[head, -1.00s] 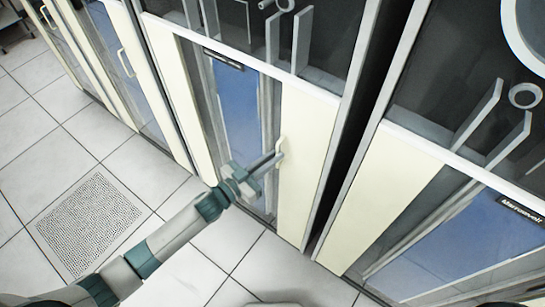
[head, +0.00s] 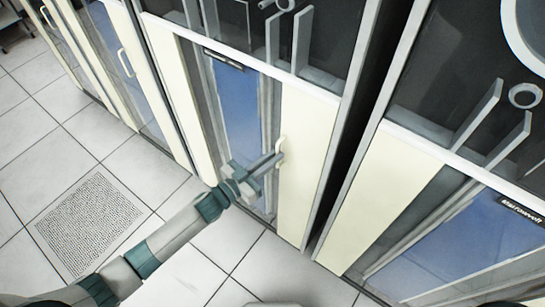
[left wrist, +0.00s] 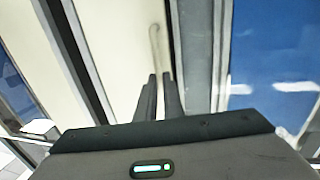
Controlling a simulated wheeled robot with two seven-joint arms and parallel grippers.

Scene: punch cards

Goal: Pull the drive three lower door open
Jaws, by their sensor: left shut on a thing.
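The lower door with a cream panel (head: 308,165) and a blue-tinted window (head: 238,115) stands in the middle of the head view. It looks closed or nearly so. A pale vertical handle (head: 281,145) sits on the panel's left edge. My left gripper (head: 277,158) is shut on this handle at its lower part. In the left wrist view the two dark fingers (left wrist: 160,95) are close together at the lower end of the handle (left wrist: 155,45), with the cream panel (left wrist: 110,40) to the left. My right gripper is not in view.
A neighbouring cabinet with a cream panel (head: 385,200) stands to the right, past a dark gap (head: 350,130). More cabinets with handles (head: 125,62) run to the left. The tiled floor (head: 95,140) with a perforated tile (head: 88,222) is clear.

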